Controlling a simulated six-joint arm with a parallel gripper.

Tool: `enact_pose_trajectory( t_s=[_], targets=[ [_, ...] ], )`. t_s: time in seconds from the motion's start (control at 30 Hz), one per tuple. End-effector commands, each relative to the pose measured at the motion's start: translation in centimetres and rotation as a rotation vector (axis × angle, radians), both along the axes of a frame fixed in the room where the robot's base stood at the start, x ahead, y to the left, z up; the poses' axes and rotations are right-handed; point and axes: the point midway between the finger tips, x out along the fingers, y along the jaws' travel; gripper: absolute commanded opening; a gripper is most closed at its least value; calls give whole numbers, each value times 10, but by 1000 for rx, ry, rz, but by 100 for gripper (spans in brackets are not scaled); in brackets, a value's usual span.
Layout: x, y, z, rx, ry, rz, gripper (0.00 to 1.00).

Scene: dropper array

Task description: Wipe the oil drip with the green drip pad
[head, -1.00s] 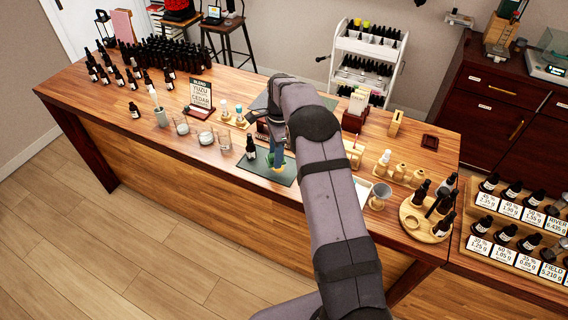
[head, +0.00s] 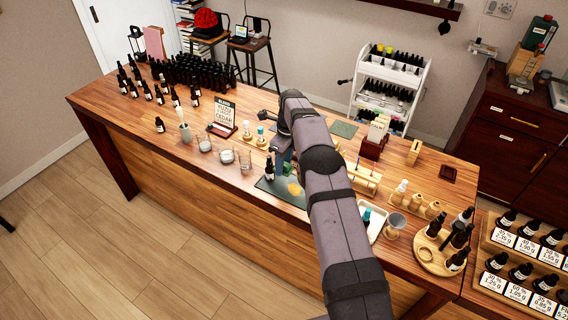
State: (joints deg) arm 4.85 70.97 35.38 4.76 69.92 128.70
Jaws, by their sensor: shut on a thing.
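My gripper (head: 286,166) is over the dark green mat (head: 274,189) on the wooden counter, partly hidden by my own arm. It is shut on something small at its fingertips. A greenish patch shows there, probably the green drip pad (head: 288,170), but it is too small to be sure. A yellow patch, probably the oil drip (head: 294,188), lies on the mat just below and right of the gripper, apart from it in the picture. A dark dropper bottle (head: 269,170) stands on the mat to the left of the gripper.
A pale tray (head: 376,226) with a teal-topped bottle and a funnel (head: 395,223) are to the right. A round wooden stand (head: 426,256) holds dark bottles. The mat's front part is clear.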

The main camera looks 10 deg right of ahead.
Motion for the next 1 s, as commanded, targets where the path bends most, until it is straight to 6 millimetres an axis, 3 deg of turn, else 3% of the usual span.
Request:
enact_pose_trajectory(
  t_s=[0.7,1.0],
  targets=[
    [0,0,-53,0,0,1,9],
    [0,0,-58,0,0,1,9]
  ],
)
